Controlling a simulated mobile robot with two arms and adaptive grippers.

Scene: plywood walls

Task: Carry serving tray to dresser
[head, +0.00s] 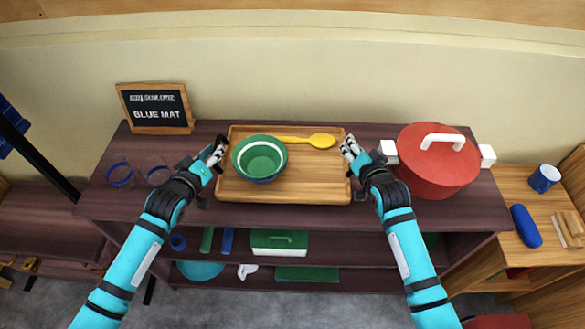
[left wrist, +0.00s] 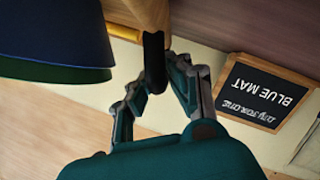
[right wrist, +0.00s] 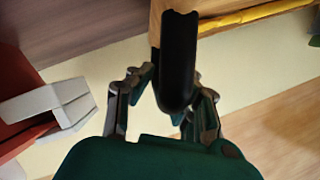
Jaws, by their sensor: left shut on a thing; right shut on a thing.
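The wooden serving tray (head: 315,188) is on or just above the top of a dark brown shelf unit (head: 455,212); I cannot tell which. A green bowl with a white band (head: 260,158) stands on the tray's left part, and a yellow spoon (head: 320,141) lies along its far side. My left gripper (head: 217,152) is shut on the tray's left side, at a dark handle (left wrist: 154,62). My right gripper (head: 349,150) is shut on the tray's right side, at a dark handle (right wrist: 178,60). No dresser is clearly identifiable.
A red pot with white handles (head: 437,165) stands close to my right gripper. Two glasses (head: 120,175) and a "BLUE MAT" sign (head: 155,107) stand to the left. A lighter wooden unit at the right holds a blue mug (head: 543,178) and a blue case (head: 525,226).

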